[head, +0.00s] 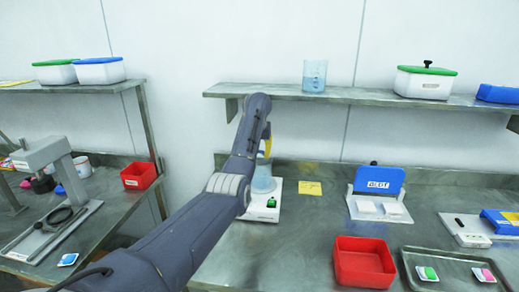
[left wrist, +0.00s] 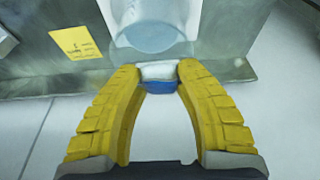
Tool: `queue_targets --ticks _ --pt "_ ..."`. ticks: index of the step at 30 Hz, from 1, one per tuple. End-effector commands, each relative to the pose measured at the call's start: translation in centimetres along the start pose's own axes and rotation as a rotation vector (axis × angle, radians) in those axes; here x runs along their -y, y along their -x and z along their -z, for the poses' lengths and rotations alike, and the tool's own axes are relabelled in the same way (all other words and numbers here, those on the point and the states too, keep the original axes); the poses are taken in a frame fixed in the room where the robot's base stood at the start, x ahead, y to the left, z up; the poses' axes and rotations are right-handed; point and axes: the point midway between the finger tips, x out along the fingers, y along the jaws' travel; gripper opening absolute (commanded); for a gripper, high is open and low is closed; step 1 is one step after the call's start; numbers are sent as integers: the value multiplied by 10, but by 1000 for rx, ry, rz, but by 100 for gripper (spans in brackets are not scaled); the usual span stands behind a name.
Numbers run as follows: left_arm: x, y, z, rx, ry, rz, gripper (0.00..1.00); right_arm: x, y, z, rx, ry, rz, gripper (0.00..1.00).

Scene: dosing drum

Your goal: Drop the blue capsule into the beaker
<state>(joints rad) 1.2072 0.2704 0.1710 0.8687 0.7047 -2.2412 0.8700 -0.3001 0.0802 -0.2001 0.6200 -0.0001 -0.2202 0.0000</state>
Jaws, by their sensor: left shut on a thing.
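The capsule (left wrist: 158,86), blue with a white part, is held between the yellow fingertips of my left gripper (left wrist: 160,76) in the left wrist view. In the head view only a bit of this gripper's yellow finger (head: 267,147) shows, above a clear beaker (head: 263,182); the capsule is hidden there. The beaker stands on a white device (head: 262,208) on the bench. In the left wrist view the beaker (left wrist: 158,36) opens just beyond the capsule, which looks apart from it. My right gripper is in neither view.
A second beaker (head: 314,78) stands on the shelf (head: 350,97) above the bench. A yellow note (head: 310,188) lies right of the white device. A red bin (head: 364,262) and a metal tray (head: 455,268) with coloured items are at the front right.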

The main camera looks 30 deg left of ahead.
Motion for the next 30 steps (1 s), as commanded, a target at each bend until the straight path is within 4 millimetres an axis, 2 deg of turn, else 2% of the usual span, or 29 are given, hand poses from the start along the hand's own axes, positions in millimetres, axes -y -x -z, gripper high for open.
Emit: queue_targets --ticks 13,14,20,30 --pt "0 -5 -2 0 0 0 18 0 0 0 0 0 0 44" --pt "0 -5 -2 0 0 0 37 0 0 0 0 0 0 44" --pt "0 -5 -2 0 0 0 60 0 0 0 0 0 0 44" --pt "0 -1 -1 -1 0 -1 61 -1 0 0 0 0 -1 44"
